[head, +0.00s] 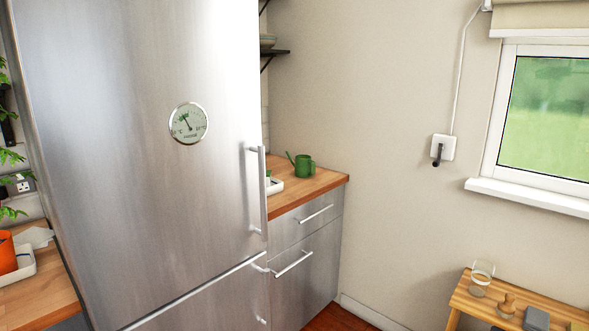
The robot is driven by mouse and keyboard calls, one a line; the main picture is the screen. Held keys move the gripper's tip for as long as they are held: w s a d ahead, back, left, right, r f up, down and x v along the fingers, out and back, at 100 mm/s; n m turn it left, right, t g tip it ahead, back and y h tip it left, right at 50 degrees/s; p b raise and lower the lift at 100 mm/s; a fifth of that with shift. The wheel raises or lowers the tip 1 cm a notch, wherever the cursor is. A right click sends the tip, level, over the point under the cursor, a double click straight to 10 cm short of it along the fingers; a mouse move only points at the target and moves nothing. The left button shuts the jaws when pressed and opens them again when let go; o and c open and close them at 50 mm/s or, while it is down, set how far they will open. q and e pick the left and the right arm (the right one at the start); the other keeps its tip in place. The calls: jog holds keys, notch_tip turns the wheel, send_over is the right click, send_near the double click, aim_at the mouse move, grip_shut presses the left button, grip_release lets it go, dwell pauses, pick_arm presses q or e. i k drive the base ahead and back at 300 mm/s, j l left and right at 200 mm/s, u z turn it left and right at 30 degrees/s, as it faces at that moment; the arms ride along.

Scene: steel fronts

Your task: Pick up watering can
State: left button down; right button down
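A small green watering can (304,166) stands upright on a wooden counter (326,181) at the right of the fridge, near the wall. Its spout points up to the left and its handle is on the right. Nothing is touching it from above. Neither of my grippers shows in the head view.
A tall steel fridge (120,110) fills the left and hides part of the counter. Beside the can is a white tray (275,187). Steel drawers (306,240) lie below. A low wooden bench (485,305) with small items stands at lower right, under the window.

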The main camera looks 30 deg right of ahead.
aim_at(303, 166)
jog(key=l+z, duration=0.25)
jog(key=l, duration=0.4)
jog(key=i+l+z, duration=0.1)
jog(key=l+z, duration=0.15)
jog(key=l, duration=0.35)
